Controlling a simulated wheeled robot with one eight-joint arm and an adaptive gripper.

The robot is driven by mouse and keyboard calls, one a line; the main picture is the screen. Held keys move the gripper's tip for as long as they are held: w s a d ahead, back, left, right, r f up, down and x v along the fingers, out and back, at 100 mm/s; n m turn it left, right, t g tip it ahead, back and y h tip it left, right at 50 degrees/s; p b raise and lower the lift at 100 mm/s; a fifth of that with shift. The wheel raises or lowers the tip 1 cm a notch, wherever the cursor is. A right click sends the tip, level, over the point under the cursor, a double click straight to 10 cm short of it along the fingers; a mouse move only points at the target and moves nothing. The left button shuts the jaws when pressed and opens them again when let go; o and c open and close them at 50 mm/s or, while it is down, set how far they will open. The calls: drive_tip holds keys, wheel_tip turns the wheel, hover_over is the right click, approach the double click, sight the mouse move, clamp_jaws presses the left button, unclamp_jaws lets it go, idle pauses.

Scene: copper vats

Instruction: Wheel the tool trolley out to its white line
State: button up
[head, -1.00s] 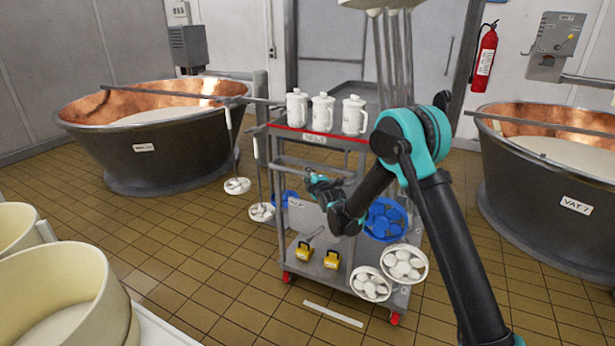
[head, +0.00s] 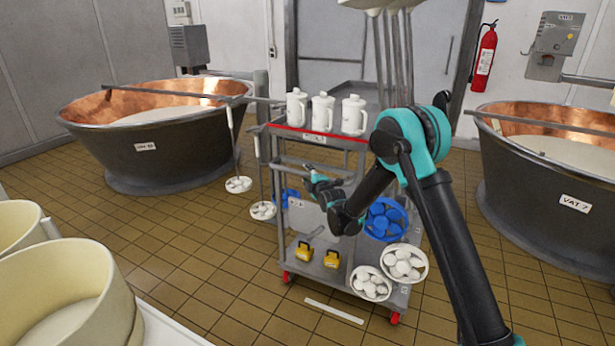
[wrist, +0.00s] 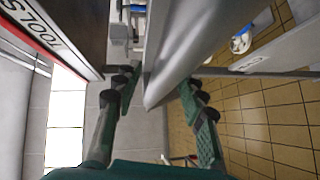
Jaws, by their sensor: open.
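The grey tool trolley (head: 345,279) stands on the tiled floor in the middle of the head view, with a red front edge on its top shelf and red castors. A short white line (head: 334,311) lies on the floor just in front of it, apart from the castors. My gripper (head: 314,178) is at the trolley's near side, below the top shelf. In the wrist view my open gripper (wrist: 156,82) has a finger on each side of a grey trolley bar (wrist: 178,48). I cannot tell whether either finger touches it. My forearm hides part of the trolley.
White-headed tools (head: 403,263) hang at the trolley's side. Copper vats stand left (head: 150,155) and right (head: 560,190). Cream tubs (head: 60,290) are at near left. Floor left of the line is clear.

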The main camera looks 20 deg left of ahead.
drive_tip(key=v, duration=1.2)
drive_tip(key=shift+d, duration=0.1)
drive_tip(key=s+d+r+m+g+h, duration=0.1)
drive_tip(key=s+d+m+h, duration=0.15)
drive_tip(key=d+m, duration=0.75)
drive_tip(key=s+d+r+m+g+h, duration=0.1)
drive_tip(key=d+h, duration=0.3)
drive_tip(key=d, duration=1.4)
drive_tip(key=s+d+f+m+g+h, duration=0.2)
drive_tip(key=s+d+m, duration=0.4)
drive_tip(key=s+d, duration=0.5)
drive_tip(key=s+d+f+m+g+h, duration=0.2)
drive_tip(key=s+d+f+m+g, duration=0.2)
drive_tip(key=s+d+m, duration=0.3)
drive_tip(key=s+d, duration=0.4)
drive_tip(key=s, duration=0.4)
drive_tip(key=shift+s+f+m, duration=0.25)
drive_tip(key=shift+s+m, duration=0.05)
drive_tip(key=shift+w+d, duration=0.1)
drive_tip(key=shift+c, duration=0.3)
